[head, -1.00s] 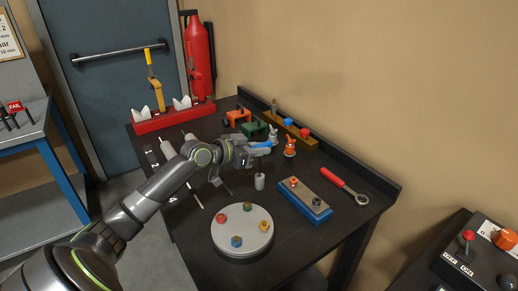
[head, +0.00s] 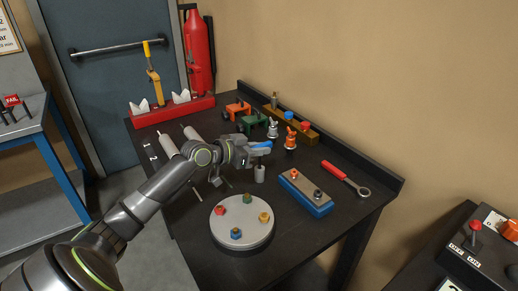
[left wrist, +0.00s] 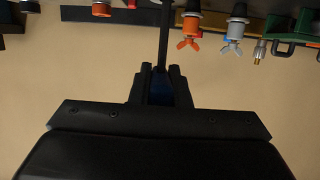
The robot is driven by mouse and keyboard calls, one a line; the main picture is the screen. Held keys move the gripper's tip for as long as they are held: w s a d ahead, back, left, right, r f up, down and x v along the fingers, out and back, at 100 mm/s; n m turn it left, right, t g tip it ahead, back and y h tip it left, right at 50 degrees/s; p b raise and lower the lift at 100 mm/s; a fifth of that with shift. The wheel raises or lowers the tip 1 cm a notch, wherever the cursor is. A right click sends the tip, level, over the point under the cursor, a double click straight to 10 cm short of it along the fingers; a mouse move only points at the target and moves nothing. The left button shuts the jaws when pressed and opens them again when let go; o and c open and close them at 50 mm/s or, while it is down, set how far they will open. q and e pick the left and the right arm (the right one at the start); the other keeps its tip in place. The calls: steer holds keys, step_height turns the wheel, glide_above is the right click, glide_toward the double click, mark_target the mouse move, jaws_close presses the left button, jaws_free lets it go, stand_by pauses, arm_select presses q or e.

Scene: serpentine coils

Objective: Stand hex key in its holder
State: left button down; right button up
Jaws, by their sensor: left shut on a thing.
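My left gripper (head: 254,150) is above the middle of the bench, shut on the hex key. The key shows a blue part (head: 263,144) at the jaws. In the left wrist view its dark straight shaft (left wrist: 165,38) runs up the picture from between the fingertips (left wrist: 161,88), with some blue between them. A small grey cylinder, apparently the holder (head: 260,174), stands upright on the bench just below the gripper. The key's lower end is too small to make out, so I cannot tell whether it is in the holder. My right gripper is not in view.
A round pale plate (head: 242,228) with several coloured knobs lies in front. A blue block (head: 305,198) and red-handled wrench (head: 345,178) lie right. Orange (head: 290,139) and silver (head: 272,129) winged pieces stand close behind. A red rack (head: 174,116) is at the back left.

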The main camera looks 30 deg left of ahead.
mark_target(260, 160)
arm_select(q)
steer(key=shift+f, duration=0.1)
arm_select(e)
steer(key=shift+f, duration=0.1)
